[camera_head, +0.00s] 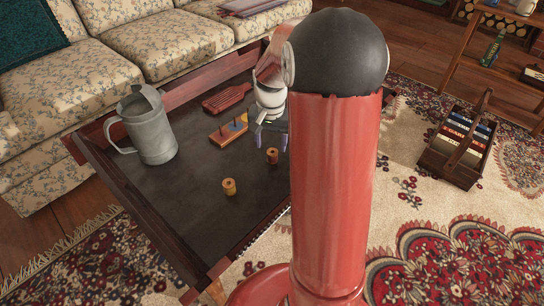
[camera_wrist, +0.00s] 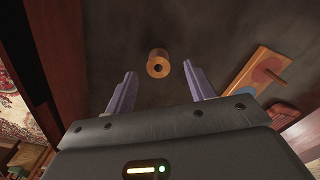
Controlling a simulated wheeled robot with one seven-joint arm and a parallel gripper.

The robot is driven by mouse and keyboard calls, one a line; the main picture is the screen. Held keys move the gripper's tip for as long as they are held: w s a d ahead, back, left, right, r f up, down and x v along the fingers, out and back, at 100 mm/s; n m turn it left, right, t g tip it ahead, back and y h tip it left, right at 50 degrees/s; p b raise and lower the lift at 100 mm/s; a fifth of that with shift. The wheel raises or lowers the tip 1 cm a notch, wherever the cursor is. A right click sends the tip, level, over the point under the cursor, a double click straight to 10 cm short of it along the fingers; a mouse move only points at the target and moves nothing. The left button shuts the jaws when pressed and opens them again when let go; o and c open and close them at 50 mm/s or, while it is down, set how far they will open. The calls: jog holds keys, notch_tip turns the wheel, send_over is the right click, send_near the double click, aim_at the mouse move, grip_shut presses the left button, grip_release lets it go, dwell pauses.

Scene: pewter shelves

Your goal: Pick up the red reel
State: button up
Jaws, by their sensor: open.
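Two small reels stand on the dark tabletop in the head view. The reddish-brown one (camera_head: 272,156), which looks like the red reel, is just in front of my gripper (camera_head: 270,140). A yellowish reel (camera_head: 229,187) stands nearer the table's front edge. In the wrist view a wooden reel (camera_wrist: 158,63) shows its end with a dark hole; its thread colour is hard to tell there. It appears between and beyond the two open purple fingers of my gripper (camera_wrist: 159,73), which hold nothing. It is probably the reddish-brown one.
A wooden peg toy (camera_head: 229,130) lies beside the gripper and also shows in the wrist view (camera_wrist: 262,75). A grey metal jug (camera_head: 150,130) and a red slatted board (camera_head: 226,98) are also on the table (camera_head: 200,240). A floral sofa (camera_head: 60,90) stands behind.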

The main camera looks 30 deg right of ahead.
aim_at(272, 152)
jog(key=f, duration=0.5)
jog(key=shift+d+b, duration=0.25)
jog(key=shift+b, duration=0.1)
jog(key=shift+r, duration=0.1)
jog(key=c, duration=1)
jog(key=shift+r, duration=0.1)
jog(key=shift+c, duration=0.2)
